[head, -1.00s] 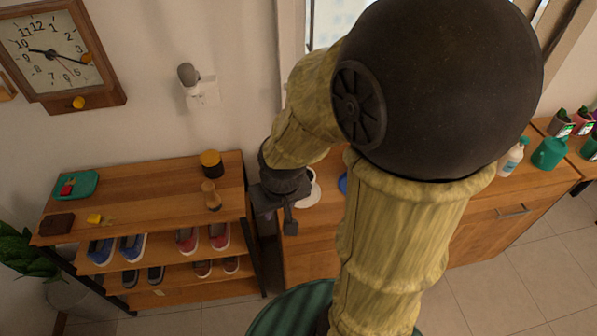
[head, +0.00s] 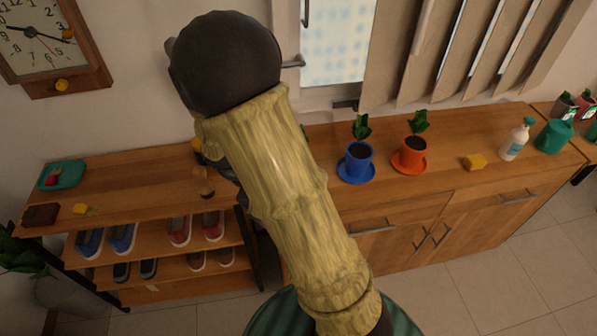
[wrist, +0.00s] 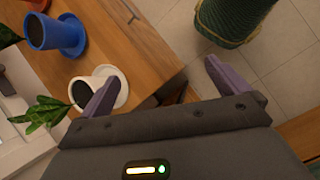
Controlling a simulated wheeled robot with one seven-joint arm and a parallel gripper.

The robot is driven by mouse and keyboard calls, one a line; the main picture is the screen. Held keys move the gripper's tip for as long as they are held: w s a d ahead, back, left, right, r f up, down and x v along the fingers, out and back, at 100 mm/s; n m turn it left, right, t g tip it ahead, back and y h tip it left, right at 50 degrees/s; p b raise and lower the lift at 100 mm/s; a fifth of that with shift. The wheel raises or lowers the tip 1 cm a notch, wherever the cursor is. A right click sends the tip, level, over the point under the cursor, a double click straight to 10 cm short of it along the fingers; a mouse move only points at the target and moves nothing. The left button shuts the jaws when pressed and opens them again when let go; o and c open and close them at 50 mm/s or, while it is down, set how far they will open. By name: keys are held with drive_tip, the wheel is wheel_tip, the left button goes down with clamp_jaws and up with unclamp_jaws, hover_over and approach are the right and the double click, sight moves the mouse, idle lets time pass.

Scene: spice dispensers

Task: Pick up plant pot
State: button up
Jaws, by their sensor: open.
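A blue plant pot (head: 358,160) on a blue saucer and an orange-red plant pot (head: 411,155) on its saucer stand on the wooden cabinet, each with a leafy plant. In the wrist view the blue pot (wrist: 50,32) is at the upper left. Below it is a white pot (wrist: 84,92) on a white saucer with a green plant. In the head view my arm hides the white pot. My gripper (wrist: 162,78) is open and nothing shows between its fingers. Its left finger overlaps the white pot's saucer in the wrist view; whether they touch I cannot tell.
A yellow sponge (head: 474,162), a white bottle (head: 516,140) and a green container (head: 553,135) stand farther right on the cabinet (head: 450,185). A shoe rack (head: 120,177) stands at the left. The window (head: 338,40) is behind the cabinet.

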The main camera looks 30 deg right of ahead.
drive_tip(key=w+a+f+n+t+h+b, duration=0.2)
drive_tip(key=w+f+n+h+b, duration=0.1)
drive_tip(key=w+n+h, duration=0.2)
drive_tip(key=w+a+f+n+t+h+b, duration=0.2)
drive_tip(key=w+f+n+h+b, duration=0.1)
drive_tip(key=w+n+h, duration=0.3)
drive_tip(key=shift+w+t+h+b, duration=0.35)
drive_tip(key=shift+w+h, duration=0.45)
drive_tip(key=shift+w, duration=0.3)
drive_tip(key=shift+d, duration=0.1)
drive_tip(key=d, duration=0.4)
drive_tip(key=w+d, duration=0.1)
drive_tip(key=d, duration=0.7)
drive_tip(key=shift+w+d+p, duration=0.1)
drive_tip(key=shift+w+p, duration=0.1)
drive_tip(key=shift+p, duration=0.1)
drive_tip(key=shift+d+p, duration=0.3)
drive_tip(key=shift+d, duration=2.3)
